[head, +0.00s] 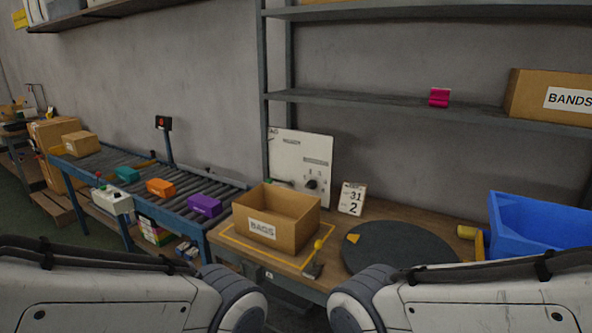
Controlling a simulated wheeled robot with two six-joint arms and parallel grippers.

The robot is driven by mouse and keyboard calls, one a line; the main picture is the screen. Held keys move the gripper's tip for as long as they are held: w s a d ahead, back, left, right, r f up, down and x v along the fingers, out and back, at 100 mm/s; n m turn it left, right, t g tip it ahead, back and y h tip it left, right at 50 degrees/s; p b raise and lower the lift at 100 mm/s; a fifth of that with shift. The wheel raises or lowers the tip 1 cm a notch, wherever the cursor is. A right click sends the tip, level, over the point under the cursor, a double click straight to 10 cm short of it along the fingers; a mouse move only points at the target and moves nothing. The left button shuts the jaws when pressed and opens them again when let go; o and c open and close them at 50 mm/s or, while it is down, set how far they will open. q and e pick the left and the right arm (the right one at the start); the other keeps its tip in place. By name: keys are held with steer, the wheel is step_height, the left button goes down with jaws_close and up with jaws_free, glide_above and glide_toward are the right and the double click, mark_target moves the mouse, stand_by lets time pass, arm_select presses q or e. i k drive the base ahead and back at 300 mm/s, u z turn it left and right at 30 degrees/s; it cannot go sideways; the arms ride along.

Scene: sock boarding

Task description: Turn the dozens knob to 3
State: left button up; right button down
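A white panel (316,158) stands upright at the back of the workbench, against the shelf post. A dark round knob (312,184) sits on its lower right part, with small marks around it. Labels and marks on the panel are too small to read, so I cannot tell the knob's setting or whether it is the dozens knob. The open cardboard box labelled BAGS hides the panel's lower left part. My two arms come in from the lower left and lower right. Neither gripper shows in the head view.
The BAGS box (262,229) stands in front of the panel. A white card reading 31 and 2 (352,198) stands to its right. A dark round mat (398,249), a blue bin (530,228) and a roller conveyor (127,168) with coloured boxes flank it.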

mark_target(312, 184)
steer(key=k, duration=0.6)
steer(key=u, duration=0.6)
steer(key=i, duration=1.5)
steer(key=z, duration=0.55)
steer(key=i, duration=0.65)
steer(key=z, duration=0.45)
